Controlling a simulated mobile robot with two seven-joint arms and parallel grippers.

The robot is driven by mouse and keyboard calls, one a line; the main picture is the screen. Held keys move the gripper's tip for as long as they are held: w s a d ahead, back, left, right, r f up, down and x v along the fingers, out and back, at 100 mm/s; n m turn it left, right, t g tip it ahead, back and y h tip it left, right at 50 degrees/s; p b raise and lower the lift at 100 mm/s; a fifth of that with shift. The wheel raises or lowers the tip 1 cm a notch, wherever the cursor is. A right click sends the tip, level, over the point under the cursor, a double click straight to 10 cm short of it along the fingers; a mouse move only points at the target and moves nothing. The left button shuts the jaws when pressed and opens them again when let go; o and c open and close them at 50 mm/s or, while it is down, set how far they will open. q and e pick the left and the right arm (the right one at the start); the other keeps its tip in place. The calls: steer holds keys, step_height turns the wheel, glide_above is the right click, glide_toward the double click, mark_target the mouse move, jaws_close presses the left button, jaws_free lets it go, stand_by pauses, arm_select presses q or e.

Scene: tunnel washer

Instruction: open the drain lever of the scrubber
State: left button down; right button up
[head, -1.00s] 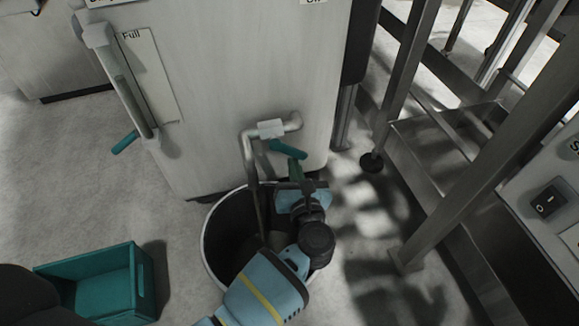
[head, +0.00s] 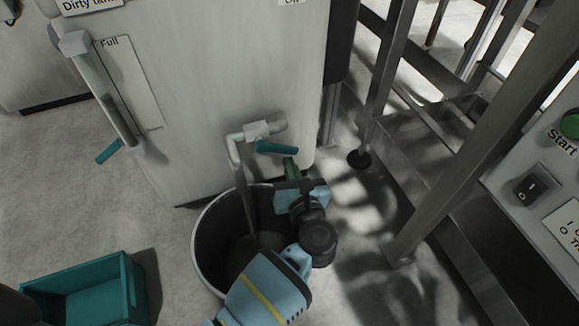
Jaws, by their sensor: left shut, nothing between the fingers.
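The scrubber (head: 225,85) is a pale cabinet. A grey drain pipe (head: 256,131) comes out low on its front and bends down over a round bin. A teal drain lever (head: 277,148) sits on the pipe, pointing right and slightly downward. A thin brownish streak, which looks like liquid, runs from the spout into the bin. My left gripper (head: 291,168) is shut and empty just below the lever's outer end. Whether its tips touch the lever is unclear. My right gripper is not in view.
The round bin (head: 204,232) stands under the spout, with my left arm above its right side. Another teal lever (head: 108,152) is on the left pipe beside the "Full" panel (head: 132,85). A teal crate (head: 133,287) is at lower left. Metal frame legs (head: 385,85) stand at right.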

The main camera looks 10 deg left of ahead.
arm_select(q)
steer(key=d+r+n+h+p, duration=0.1)
steer(key=d+r, duration=0.5)
steer(key=d, duration=0.4)
steer(key=shift+d+r+g+h+p, duration=0.15)
steer(key=shift+r+g+h+p, duration=0.15)
steer(key=shift+r+p, duration=0.1)
steer(key=shift+a+f, duration=0.1)
steer(key=shift+a, duration=0.1)
steer(key=shift+w+a+f+p, duration=0.15)
steer(key=shift+a+p, duration=0.4)
steer(key=shift+a, duration=0.8)
steer(key=shift+w+a+f+p, duration=0.15)
steer(key=shift+a+p, duration=0.4)
steer(key=shift+a, duration=0.75)
steer(key=shift+r, duration=0.1)
steer(key=shift+w+a, duration=0.1)
steer(key=shift+a, duration=0.15)
